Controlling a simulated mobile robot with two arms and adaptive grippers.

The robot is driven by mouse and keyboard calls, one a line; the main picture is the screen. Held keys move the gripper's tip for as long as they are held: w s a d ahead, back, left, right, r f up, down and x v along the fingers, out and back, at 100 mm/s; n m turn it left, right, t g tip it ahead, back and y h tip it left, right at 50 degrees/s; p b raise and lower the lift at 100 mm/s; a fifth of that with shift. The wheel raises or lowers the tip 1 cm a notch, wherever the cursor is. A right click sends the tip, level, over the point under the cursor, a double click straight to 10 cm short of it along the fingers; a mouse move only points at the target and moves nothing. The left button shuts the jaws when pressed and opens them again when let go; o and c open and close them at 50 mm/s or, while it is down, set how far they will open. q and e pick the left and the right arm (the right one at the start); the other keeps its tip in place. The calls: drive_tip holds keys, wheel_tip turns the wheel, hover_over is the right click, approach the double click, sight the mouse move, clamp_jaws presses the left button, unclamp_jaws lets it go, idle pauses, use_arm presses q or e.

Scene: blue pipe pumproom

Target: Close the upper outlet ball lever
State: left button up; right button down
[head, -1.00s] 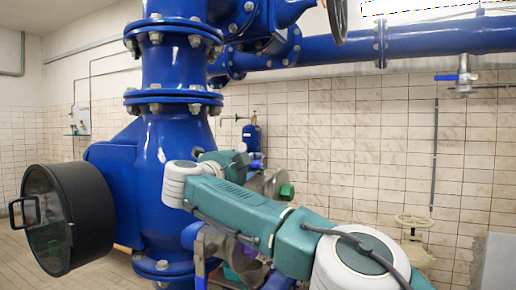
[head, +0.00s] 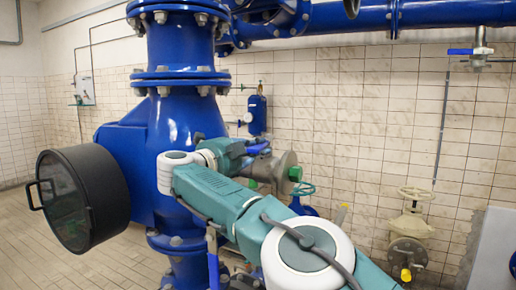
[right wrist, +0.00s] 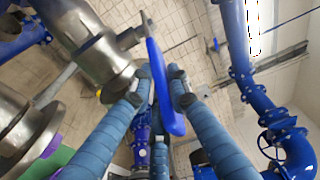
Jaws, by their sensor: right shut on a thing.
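The blue ball lever (right wrist: 160,85) hangs from a steel fitting in the right wrist view, seen nearly edge-on. My right gripper (right wrist: 160,78) is shut on it, with one blue-grey finger on each side. In the head view my right gripper (head: 258,148) reaches a steel valve body (head: 277,171) beside the big blue pump column. My left gripper is not in view.
A black round cover (head: 85,197) with a handle sticks out at left. Another blue lever (head: 460,51) sits on a wall fitting at upper right. A beige handwheel valve (head: 410,225) stands low at right. Blue pipes (head: 345,18) cross above.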

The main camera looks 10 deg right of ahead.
drive_tip(key=shift+r, duration=0.1)
drive_tip(key=c, duration=1.8)
unclamp_jaws()
drive_tip(key=shift+c, duration=0.2)
drive_tip(key=shift+o, duration=1)
drive_tip(key=shift+w, duration=0.15)
drive_tip(key=v, duration=1.2)
